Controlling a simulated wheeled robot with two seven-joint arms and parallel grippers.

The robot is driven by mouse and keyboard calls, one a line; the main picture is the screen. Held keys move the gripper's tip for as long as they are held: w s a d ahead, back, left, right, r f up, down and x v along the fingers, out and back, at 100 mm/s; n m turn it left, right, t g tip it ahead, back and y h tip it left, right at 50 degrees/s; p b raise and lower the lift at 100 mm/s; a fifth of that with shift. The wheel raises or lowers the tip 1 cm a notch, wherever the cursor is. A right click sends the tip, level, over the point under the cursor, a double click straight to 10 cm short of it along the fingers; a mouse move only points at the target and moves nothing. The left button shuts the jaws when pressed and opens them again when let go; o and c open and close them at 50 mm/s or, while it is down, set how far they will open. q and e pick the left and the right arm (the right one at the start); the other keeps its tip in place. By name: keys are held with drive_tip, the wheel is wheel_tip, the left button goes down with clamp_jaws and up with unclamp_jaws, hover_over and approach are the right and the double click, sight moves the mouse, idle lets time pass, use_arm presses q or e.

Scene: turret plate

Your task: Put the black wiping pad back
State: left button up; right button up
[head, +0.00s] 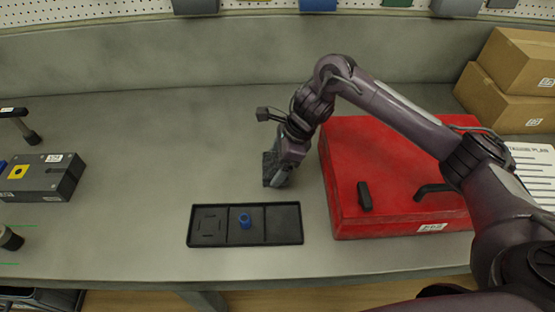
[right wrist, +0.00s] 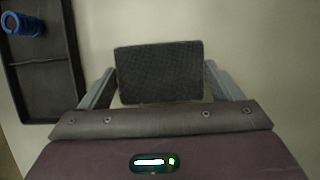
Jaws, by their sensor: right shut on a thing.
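The black wiping pad (right wrist: 160,72) sits between the two fingers of my right gripper (right wrist: 158,88) in the right wrist view. In the head view the right gripper (head: 278,178) points down at the grey bench, with the dark pad (head: 269,167) showing beside its fingers. I cannot tell whether the pad touches the bench. A black tray (head: 245,245) with three compartments lies nearer the front edge, apart from the pad. A blue ringed piece (head: 245,221) stands in its middle compartment. The left compartment has an outline marked in it, and the right one looks empty. My left gripper is not in view.
A red case (head: 345,180) lies right of the gripper, partly under my right arm. Cardboard boxes (head: 520,60) stand at the back right. A grey-black box (head: 45,178) and a tool (head: 20,125) are at the left.

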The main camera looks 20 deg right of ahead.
drive_tip(key=o, duration=0.8)
drive_tip(key=shift+d+r+p, duration=0.1)
drive_tip(key=shift+r+p, duration=0.35)
drive_tip(key=v, duration=1.1)
drive_tip(key=shift+r, duration=0.2)
drive_tip(key=shift+d, duration=0.15)
